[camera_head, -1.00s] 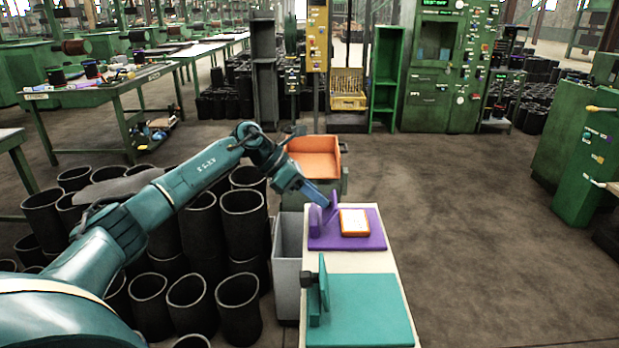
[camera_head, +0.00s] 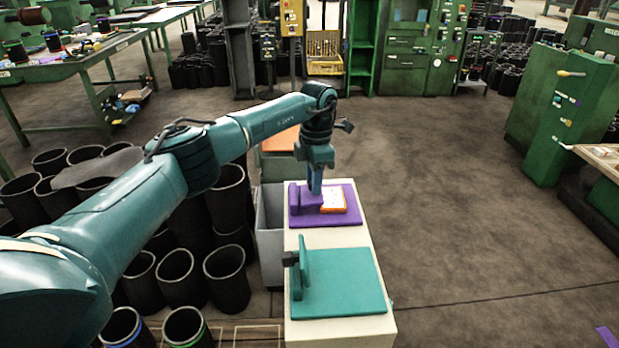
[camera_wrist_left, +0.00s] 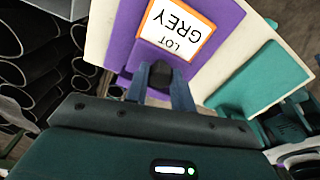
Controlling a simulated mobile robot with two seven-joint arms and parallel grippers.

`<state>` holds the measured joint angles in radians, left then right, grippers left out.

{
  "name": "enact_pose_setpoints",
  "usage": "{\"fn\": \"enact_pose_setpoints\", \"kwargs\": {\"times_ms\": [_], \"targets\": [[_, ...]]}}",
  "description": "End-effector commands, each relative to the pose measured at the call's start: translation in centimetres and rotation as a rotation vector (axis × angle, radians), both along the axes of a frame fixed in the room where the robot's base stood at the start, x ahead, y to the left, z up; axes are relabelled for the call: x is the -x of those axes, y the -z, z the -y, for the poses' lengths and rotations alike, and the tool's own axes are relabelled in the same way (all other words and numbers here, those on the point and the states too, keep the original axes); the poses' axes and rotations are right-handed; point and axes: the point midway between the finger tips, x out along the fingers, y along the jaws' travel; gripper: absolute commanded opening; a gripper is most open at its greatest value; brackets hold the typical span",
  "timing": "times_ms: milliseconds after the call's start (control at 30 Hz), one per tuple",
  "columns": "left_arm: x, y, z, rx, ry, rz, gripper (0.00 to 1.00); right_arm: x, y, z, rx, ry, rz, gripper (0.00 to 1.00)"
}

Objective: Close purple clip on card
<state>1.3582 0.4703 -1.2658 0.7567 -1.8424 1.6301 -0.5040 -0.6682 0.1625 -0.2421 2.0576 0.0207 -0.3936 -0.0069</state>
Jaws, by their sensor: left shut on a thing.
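The purple clip (camera_head: 308,204) is on the left part of the purple board (camera_head: 335,219). Its flap is folded down towards the white card with the orange border (camera_head: 334,199), and its edge meets the card's near-clip side. In the left wrist view the card (camera_wrist_left: 178,30) reads "LOT GREY" and the purple flap (camera_wrist_left: 148,55) lies along its edge. My left gripper (camera_head: 315,188) points down at the clip. In the wrist view its fingers (camera_wrist_left: 162,84) are shut on the clip's dark knob (camera_wrist_left: 160,72). My right gripper is not in view.
A teal board (camera_head: 345,288) with its own upright teal clip (camera_head: 303,262) sits nearer on the cream bench (camera_head: 300,333). A grey bin (camera_head: 269,230) and several black sleeves (camera_head: 226,278) stand left of the bench. The floor to the right is open.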

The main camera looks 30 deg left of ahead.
Motion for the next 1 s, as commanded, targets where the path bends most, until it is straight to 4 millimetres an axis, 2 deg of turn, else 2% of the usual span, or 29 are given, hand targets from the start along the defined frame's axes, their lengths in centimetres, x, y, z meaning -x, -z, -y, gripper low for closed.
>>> {"fn": "enact_pose_setpoints", "kwargs": {"times_ms": [333, 867, 900, 1000], "targets": [[-0.3, 0.62, 0.38, -0.117, -0.003, -0.07, 0.02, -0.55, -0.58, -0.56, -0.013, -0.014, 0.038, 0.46], [-0.28, 0.7, 0.43, -0.135, 0.0, -0.083, 0.02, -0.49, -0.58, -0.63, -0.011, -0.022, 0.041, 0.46], [-0.27, 0.71, 0.43, -0.135, 0.0, -0.083, 0.27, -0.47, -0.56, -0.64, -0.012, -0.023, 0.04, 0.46], [-0.27, 0.71, 0.45, -0.133, 0.0, -0.083, 0.35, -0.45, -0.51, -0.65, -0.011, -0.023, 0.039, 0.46]]}}
